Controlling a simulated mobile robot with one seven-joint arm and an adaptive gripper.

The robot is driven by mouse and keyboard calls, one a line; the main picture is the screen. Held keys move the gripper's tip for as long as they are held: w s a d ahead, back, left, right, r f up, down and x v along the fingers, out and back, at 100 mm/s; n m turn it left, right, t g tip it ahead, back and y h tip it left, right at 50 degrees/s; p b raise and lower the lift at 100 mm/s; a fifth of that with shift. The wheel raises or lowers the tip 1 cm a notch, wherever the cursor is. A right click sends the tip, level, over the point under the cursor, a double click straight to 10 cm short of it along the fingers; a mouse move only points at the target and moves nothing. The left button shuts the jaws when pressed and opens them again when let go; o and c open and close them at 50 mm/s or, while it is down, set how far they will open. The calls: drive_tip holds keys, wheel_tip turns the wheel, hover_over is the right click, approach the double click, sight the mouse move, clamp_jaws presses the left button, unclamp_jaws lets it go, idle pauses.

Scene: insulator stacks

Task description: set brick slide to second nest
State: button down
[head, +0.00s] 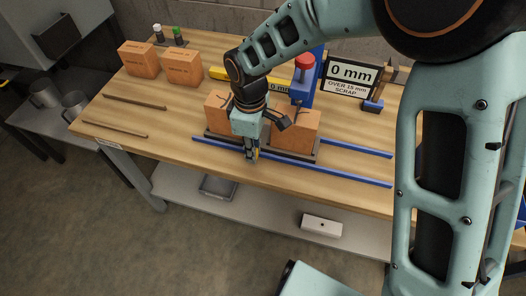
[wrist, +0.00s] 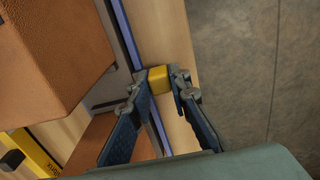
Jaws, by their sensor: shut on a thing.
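The brick slide is a dark plate (head: 222,135) on the bench between two blue rails, carrying two orange-brown bricks, left (head: 215,112) and right (head: 297,130). My gripper (head: 253,155) is at the front edge of the slide, pointing down between the bricks. In the wrist view, my gripper (wrist: 160,80) is shut on a small yellow grip (wrist: 158,79) beside the blue rail (wrist: 127,35). A brick (wrist: 50,50) fills the upper left there. My arm hides part of the slide, and I cannot tell which nest it is at.
A blue press with a red knob (head: 304,62) stands behind the right brick, next to a "0 mm" sign (head: 351,77). A yellow bar (head: 217,74) lies behind the slide. Two loose bricks (head: 183,67) and brown strips (head: 135,101) are at left. The front rail (head: 350,178) runs clear to the right.

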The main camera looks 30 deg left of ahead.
drive_tip(key=shift+s+a+r, duration=0.1)
drive_tip(key=shift+a, duration=0.2)
drive_tip(key=c, duration=1.8)
unclamp_jaws()
drive_tip(key=shift+r, duration=0.25)
wheel_tip(320, 180, up, 11)
drive_tip(key=shift+r, duration=0.2)
